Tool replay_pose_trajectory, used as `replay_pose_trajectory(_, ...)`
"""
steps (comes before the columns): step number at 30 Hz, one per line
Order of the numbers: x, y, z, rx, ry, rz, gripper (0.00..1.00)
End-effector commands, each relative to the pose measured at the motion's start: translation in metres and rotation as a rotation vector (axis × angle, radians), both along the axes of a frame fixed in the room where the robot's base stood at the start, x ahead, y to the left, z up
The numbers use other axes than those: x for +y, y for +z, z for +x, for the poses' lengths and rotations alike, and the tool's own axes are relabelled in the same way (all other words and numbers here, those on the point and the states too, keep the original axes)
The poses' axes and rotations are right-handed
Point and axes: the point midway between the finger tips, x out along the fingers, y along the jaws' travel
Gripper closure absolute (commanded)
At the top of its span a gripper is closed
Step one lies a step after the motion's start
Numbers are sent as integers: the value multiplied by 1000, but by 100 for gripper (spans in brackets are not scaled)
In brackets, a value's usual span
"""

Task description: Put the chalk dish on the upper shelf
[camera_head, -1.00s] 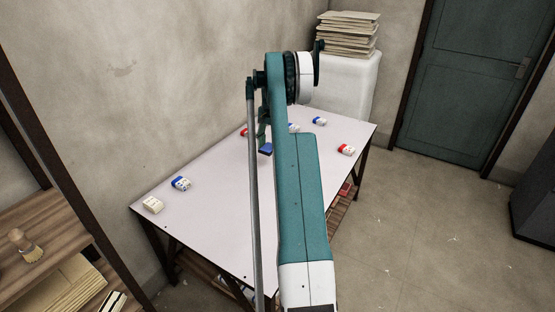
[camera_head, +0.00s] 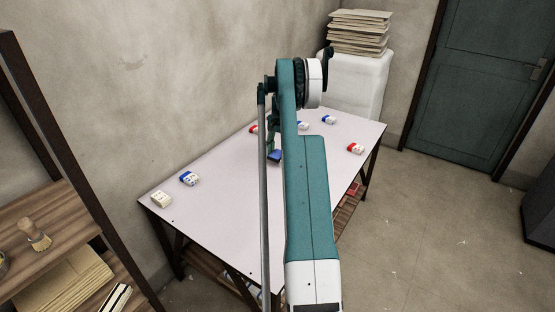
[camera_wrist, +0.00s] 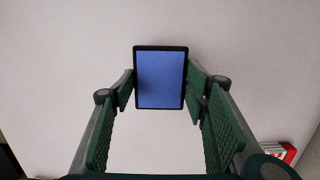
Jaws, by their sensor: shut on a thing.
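The chalk dish, a small blue rectangle with a dark rim, shows in the wrist view (camera_wrist: 160,72) between my two green finger pads. My gripper (camera_wrist: 160,94) is shut on it, with a pad at its left and right sides. In the head view the blue dish (camera_head: 275,155) shows beside my arm over the table, partly hidden by the arm. I cannot tell its height above the table. A wooden shelf unit stands at the lower left, with its upper board (camera_head: 62,206) in view.
A brush (camera_head: 37,236) stands on the upper board, with papers (camera_head: 65,280) below it. On the white table (camera_head: 215,225) are several boxes, including a cream one (camera_head: 161,199), a blue-white one (camera_head: 189,178) and a red-white one (camera_head: 356,148). A dark post edges the shelf.

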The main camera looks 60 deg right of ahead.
Motion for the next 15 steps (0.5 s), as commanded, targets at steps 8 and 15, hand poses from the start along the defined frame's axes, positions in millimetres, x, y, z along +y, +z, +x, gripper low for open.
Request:
replay_pose_trajectory(8,0,-9,0,0,0,0,73)
replay_pose_trajectory(15,0,-33,0,0,0,0,73)
